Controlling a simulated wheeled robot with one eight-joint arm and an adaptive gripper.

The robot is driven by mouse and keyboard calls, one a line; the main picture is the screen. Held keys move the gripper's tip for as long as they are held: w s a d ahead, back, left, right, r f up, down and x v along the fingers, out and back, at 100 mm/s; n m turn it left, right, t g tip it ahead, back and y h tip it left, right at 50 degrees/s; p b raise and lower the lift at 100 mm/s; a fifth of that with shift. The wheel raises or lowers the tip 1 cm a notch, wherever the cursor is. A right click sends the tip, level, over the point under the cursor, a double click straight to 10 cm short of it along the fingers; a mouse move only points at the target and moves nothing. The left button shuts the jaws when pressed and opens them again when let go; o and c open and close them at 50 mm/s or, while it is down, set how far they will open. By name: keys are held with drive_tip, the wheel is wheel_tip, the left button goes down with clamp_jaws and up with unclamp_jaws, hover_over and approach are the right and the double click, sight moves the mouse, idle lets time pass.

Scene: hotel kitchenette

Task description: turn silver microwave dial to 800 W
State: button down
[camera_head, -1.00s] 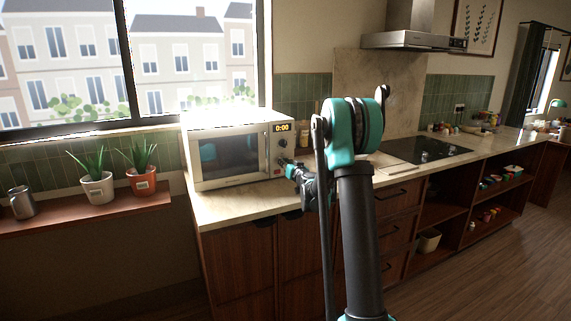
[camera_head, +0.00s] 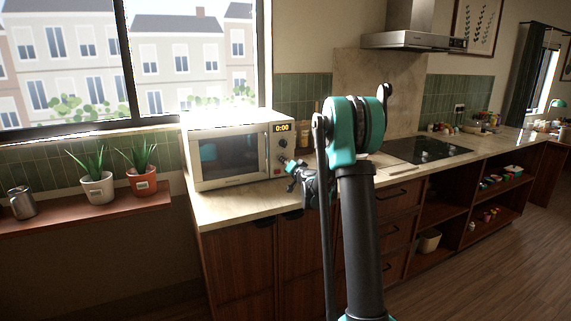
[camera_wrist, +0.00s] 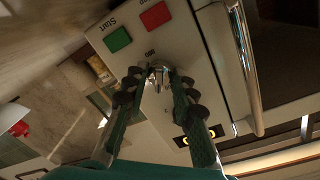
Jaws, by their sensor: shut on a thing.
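The white microwave (camera_head: 222,152) stands on the counter with its door closed, and its display (camera_head: 281,128) reads 0:00. The silver dial (camera_wrist: 160,72) is on its control panel. In the wrist view, my gripper (camera_wrist: 157,84) has one finger on each side of the dial and is shut on it. The panel is seen turned around, with the number above the dial upside down and hard to read. The dial's pointer setting cannot be told. In the head view, my gripper (camera_head: 289,165) is at the panel's lower right and hides the dial.
A green Start button (camera_wrist: 117,40) and a red button (camera_wrist: 155,15) lie near the dial. The microwave door handle (camera_wrist: 246,70) runs beside the panel. Two potted plants (camera_head: 98,186) stand on the left shelf. The counter (camera_head: 232,208) is clear in front of the microwave.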

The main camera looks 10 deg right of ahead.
drive_tip(key=shift+d+m+y, duration=0.1)
drive_tip(key=shift+m+y, duration=0.25)
drive_tip(key=shift+m, duration=4.4)
drive_tip(key=shift+d+m+y, duration=0.1)
drive_tip(key=shift+m+y, duration=0.3)
drive_tip(key=shift+m, duration=4.3)
drive_tip(key=shift+d+m+y, duration=0.1)
drive_tip(key=shift+m+y, duration=0.25)
drive_tip(key=shift+m, duration=4.4)
drive_tip(key=c, duration=1.2)
unclamp_jaws()
drive_tip(key=v, duration=1.2)
drive_tip(key=shift+a+r, duration=0.1)
drive_tip(key=shift+r, duration=0.05)
